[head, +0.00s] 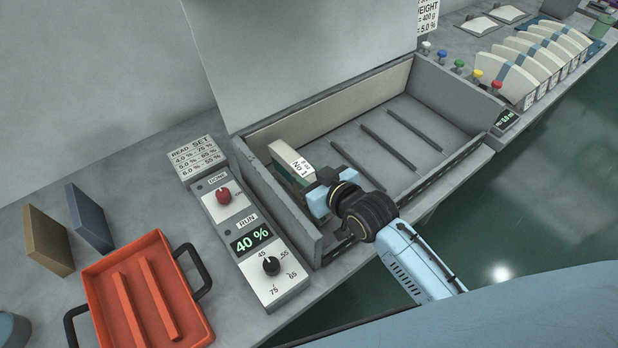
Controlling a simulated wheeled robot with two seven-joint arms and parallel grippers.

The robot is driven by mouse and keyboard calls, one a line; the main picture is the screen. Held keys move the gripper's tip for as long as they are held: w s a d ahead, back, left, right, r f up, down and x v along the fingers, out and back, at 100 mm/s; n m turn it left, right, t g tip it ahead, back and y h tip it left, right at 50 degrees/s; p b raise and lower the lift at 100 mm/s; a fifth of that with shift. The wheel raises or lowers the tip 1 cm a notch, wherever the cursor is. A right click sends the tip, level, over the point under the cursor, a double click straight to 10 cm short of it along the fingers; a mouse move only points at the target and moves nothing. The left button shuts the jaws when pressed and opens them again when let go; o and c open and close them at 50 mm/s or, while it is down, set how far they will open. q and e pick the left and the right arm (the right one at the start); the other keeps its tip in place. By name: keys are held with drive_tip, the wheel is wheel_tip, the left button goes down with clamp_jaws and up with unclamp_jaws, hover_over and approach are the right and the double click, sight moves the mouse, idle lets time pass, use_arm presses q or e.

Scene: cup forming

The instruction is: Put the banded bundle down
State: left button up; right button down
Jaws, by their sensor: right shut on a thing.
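The banded bundle (283,154) is a cream block with a dark green side and a white label reading "No 1". It is at the left end of the open grey bin (316,242), close to the bin's left wall. My right gripper (318,190) reaches in over the bin's front wall and is shut on the near end of the bundle. The gripper hides that end, and I cannot tell whether the bundle's underside touches the bin floor. My left gripper is not in view.
Dark ribs (388,140) cross the bin's otherwise empty right part. A control box (256,240) reading 40 % stands left of the bin. An orange tray (150,245) with black handles is further left, with brown (48,240) and blue (89,217) boards behind. Several blue-banded bundles (520,75) stand at right.

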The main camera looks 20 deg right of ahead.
drive_tip(key=shift+f, duration=0.15)
drive_tip(key=shift+f, duration=0.15)
drive_tip(key=c, duration=1)
unclamp_jaws()
drive_tip(key=shift+f, duration=0.1)
drive_tip(key=shift+s+d+r, duration=0.1)
drive_tip(key=shift+s+r, duration=0.1)
drive_tip(key=shift+r, duration=0.05)
drive_tip(key=p+v, duration=0.1)
drive_tip(key=v, duration=1)
drive_tip(key=shift+s, duration=0.25)
